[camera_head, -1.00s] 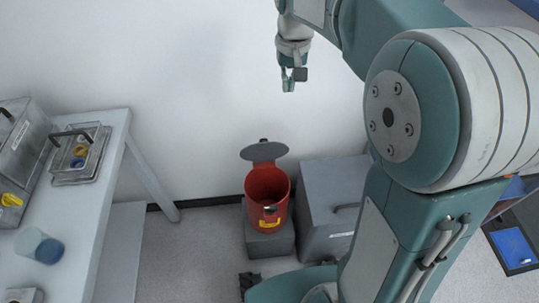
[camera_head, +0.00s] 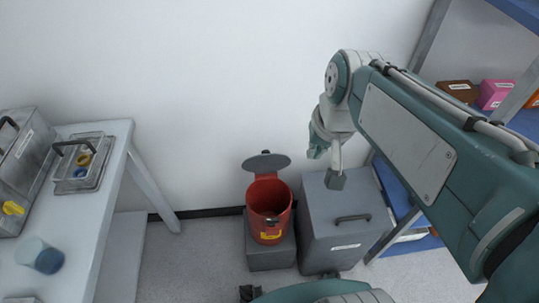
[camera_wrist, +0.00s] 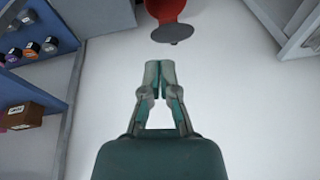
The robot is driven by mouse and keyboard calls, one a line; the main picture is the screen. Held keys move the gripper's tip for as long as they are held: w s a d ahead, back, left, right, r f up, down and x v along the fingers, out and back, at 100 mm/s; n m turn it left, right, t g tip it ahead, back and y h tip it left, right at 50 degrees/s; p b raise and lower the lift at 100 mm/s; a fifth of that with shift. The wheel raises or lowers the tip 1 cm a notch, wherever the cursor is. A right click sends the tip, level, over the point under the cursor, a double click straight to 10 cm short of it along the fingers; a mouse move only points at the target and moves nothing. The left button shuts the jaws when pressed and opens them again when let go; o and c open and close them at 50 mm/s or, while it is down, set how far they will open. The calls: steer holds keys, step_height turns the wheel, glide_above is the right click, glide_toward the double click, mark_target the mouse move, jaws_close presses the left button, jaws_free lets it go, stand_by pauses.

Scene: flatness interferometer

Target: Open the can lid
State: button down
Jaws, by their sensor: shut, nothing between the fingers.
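The red can (camera_head: 269,222) stands on a grey block by the wall in the head view. Its grey round lid (camera_head: 266,162) is open, swung up and back behind the mouth, so the can's inside shows. In the wrist view part of the red can (camera_wrist: 165,9) and the grey lid (camera_wrist: 174,33) show at the top edge. My gripper (camera_head: 316,151) is up and to the right of the can in the head view, apart from the lid. In the wrist view my gripper (camera_wrist: 160,66) has its fingertips together, with nothing between them.
A grey box with a handle (camera_head: 343,243) stands right of the can. A blue shelf unit (camera_head: 394,190) is at the right. A white table (camera_head: 72,230) at the left bears trays and a blue-based cup (camera_head: 49,261). The wall stands behind the can.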

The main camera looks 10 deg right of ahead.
step_height(320, 180, down, 4)
steer(key=s+a+m+g+y, duration=0.1)
steer(key=s+m, duration=0.1)
steer(key=n+t+y, duration=1.2)
steer(key=n+t, duration=0.1)
steer(key=n, duration=2)
glide_toward(264, 161)
steer(key=x, duration=0.5)
steer(key=shift+a+f, duration=0.15)
steer(key=shift+a, duration=0.45)
steer(key=shift+w, duration=0.7)
